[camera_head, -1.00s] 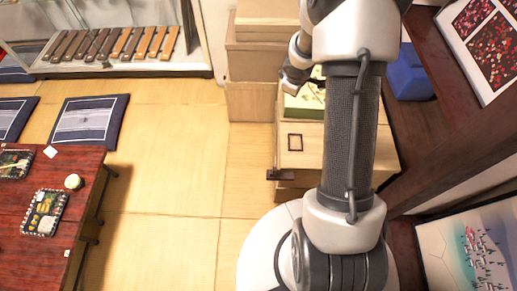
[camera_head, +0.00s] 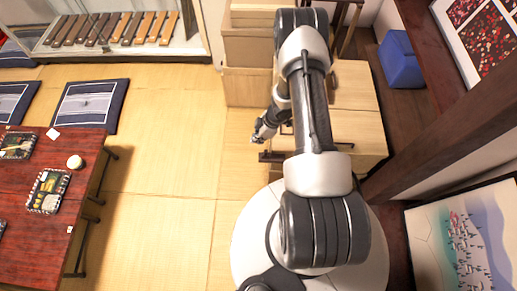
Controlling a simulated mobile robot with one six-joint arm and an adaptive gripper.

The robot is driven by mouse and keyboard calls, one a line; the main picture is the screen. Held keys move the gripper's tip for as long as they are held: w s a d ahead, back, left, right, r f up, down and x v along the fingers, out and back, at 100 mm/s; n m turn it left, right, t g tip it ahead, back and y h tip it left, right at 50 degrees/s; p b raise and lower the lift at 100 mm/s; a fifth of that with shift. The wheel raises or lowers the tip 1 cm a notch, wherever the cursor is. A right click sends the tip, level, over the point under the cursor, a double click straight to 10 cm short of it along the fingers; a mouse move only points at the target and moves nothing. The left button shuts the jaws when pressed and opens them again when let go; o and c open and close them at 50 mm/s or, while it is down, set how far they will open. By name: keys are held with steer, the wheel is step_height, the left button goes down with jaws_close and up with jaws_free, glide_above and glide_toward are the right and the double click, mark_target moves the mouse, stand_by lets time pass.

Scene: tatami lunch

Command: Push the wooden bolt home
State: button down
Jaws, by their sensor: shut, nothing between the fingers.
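A short dark wooden bar (camera_head: 270,157), which looks like the bolt, sticks out at the left side of the pale wooden chest (camera_head: 360,130). Its right end is hidden behind my arm. My gripper (camera_head: 256,138) is shut and empty. It points down and left, just above and left of the bar in the picture. I cannot tell whether it touches the bar.
Stacked pale boxes (camera_head: 258,50) stand behind the chest. A blue bin (camera_head: 400,60) is at the right by the wall. A low red table (camera_head: 35,215) with lunch trays stands at the left. The tatami floor (camera_head: 180,150) between is clear.

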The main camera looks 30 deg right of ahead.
mark_target(266, 154)
steer(key=f+b, duration=0.1)
steer(key=f, duration=0.2)
steer(key=f+b, duration=0.2)
steer(key=f, duration=0.1)
steer(key=f+b, duration=0.1)
steer(key=f, duration=0.2)
steer(key=shift+s+d+f, duration=0.2)
steer(key=shift+d, duration=0.1)
steer(key=s+d, duration=0.1)
steer(key=d, duration=0.1)
steer(key=s+d, duration=0.2)
steer(key=shift+s+d+b, duration=0.1)
steer(key=shift+d+b, duration=0.25)
